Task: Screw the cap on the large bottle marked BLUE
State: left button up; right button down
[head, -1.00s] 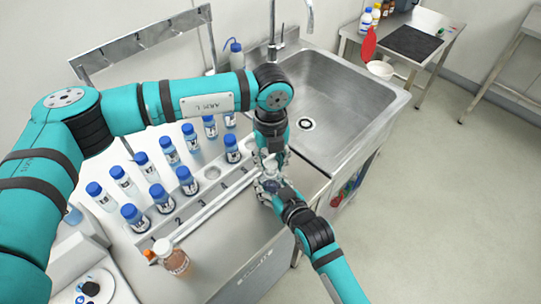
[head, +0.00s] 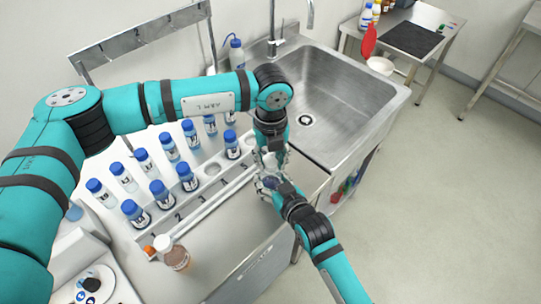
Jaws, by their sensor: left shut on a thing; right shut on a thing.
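My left gripper (head: 268,158) points down from above at the near side of the sink. My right gripper (head: 270,184) reaches in from the lower right, just below the left one. It is shut on a bottle, of which a small bluish patch (head: 270,182) shows between the fingers. The two grippers are close together, almost touching. No BLUE label can be read. Whether the cap sits on the bottle's neck cannot be told.
Several blue-capped bottles (head: 136,214) stand in and behind a numbered white rack (head: 205,200), which has an empty round slot (head: 211,170). A brown jar (head: 176,258) stands at the front. The steel sink (head: 335,100) lies behind right.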

pick_arm(q)
jog(key=shift+f, duration=0.1)
jog(key=m, duration=0.6)
jog(key=shift+m, duration=0.3)
jog(key=m, duration=2)
jog(key=shift+m, duration=0.4)
jog(key=m, duration=1.1)
jog(key=shift+f, duration=0.1)
jog(key=m, duration=1.3)
